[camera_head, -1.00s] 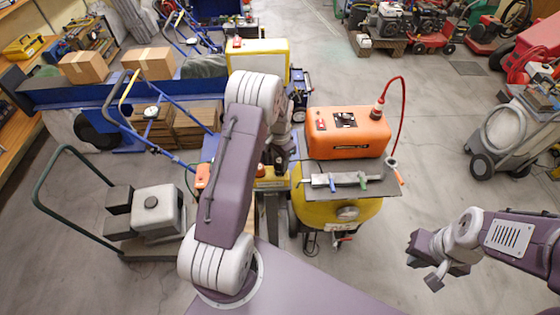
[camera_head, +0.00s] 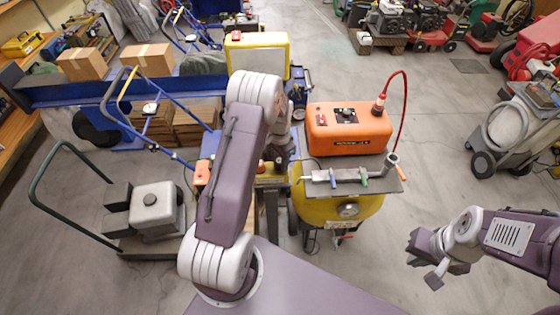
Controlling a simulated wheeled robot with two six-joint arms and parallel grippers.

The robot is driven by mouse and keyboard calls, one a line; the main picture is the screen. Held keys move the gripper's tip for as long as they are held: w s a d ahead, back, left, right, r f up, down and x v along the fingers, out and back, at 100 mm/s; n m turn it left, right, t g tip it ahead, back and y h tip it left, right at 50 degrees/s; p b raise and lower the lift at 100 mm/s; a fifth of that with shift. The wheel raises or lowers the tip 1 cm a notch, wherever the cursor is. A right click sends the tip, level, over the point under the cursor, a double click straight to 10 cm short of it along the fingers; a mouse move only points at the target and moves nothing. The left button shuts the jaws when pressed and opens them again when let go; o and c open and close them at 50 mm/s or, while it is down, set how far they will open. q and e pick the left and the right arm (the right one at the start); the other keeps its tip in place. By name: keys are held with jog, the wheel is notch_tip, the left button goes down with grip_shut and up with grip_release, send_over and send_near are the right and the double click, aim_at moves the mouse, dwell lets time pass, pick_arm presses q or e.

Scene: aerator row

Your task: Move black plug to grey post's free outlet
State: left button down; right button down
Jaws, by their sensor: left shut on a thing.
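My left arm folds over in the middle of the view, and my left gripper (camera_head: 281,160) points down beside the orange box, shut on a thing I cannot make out. The arm hides most of that gripper and what lies below it. I cannot pick out the black plug, the grey post or its free outlet. My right gripper (camera_head: 429,262) is at the right, with its fingers apart and nothing between them, over bare floor.
An orange box (camera_head: 347,147) with a red hose (camera_head: 405,112) stands on a yellow machine (camera_head: 320,210) just right of my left gripper. A green-handled cart (camera_head: 75,215) with a grey motor stands left. Cartons and a blue trolley are behind.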

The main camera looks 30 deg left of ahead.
pick_arm(q)
jog(key=shift+f, duration=0.35)
jog(key=c, duration=0.8)
grip_release()
jog(key=shift+r, duration=0.1)
notch_tip(320, 180, up, 9)
jog(key=b, duration=0.2)
jog(key=shift+b, duration=0.35)
